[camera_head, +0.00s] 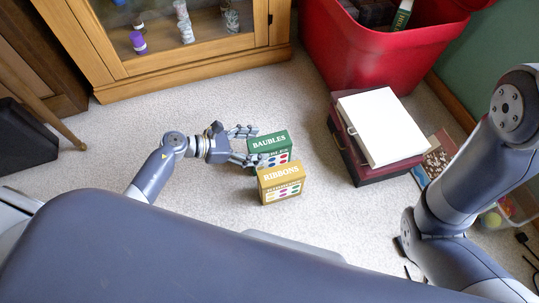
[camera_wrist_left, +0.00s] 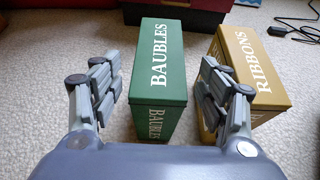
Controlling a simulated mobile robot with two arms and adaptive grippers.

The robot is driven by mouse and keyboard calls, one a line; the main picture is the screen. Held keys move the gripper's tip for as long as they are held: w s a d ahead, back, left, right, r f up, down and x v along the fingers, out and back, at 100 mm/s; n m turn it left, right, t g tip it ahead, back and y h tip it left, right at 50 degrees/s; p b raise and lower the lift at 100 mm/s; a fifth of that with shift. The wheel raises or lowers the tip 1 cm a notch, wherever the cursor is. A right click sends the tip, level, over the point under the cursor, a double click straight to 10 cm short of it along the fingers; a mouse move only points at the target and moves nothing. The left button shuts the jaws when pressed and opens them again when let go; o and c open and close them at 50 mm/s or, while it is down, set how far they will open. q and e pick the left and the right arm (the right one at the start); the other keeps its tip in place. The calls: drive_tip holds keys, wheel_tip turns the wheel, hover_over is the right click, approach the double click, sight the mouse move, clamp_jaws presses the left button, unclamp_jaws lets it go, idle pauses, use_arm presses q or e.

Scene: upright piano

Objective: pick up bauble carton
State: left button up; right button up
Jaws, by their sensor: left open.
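The bauble carton (camera_head: 268,143) is a green box with white "BAUBLES" lettering, standing on the carpet near the middle of the head view. In the left wrist view the green carton (camera_wrist_left: 158,85) stands between the two fingers. My left gripper (camera_head: 246,146) is open, with its fingers on either side of the carton's near end. In the left wrist view a gap shows between the left finger and the carton; the right finger lies between it and the ribbon carton. The tan ribbon carton (camera_head: 281,182) stands close beside it and also shows in the left wrist view (camera_wrist_left: 250,75). My right gripper is not clearly visible.
A dark red case (camera_head: 347,143) with a white box (camera_head: 382,125) on top stands to the right. A red bin (camera_head: 365,52) is behind, and a wooden glass cabinet (camera_head: 190,72) is at the back left. Carpet is clear left of the cartons.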

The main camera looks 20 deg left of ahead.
sight(269, 145)
use_arm(q)
drive_tip(key=shift+w+d+f, duration=0.2)
drive_tip(key=shift+d, duration=0.1)
drive_tip(key=b+x, duration=0.3)
drive_tip(key=shift+w, duration=0.15)
drive_tip(key=shift+w+d+f, duration=0.1)
drive_tip(key=shift+w+d, duration=0.25)
drive_tip(key=shift+d, duration=0.25)
clamp_jaws()
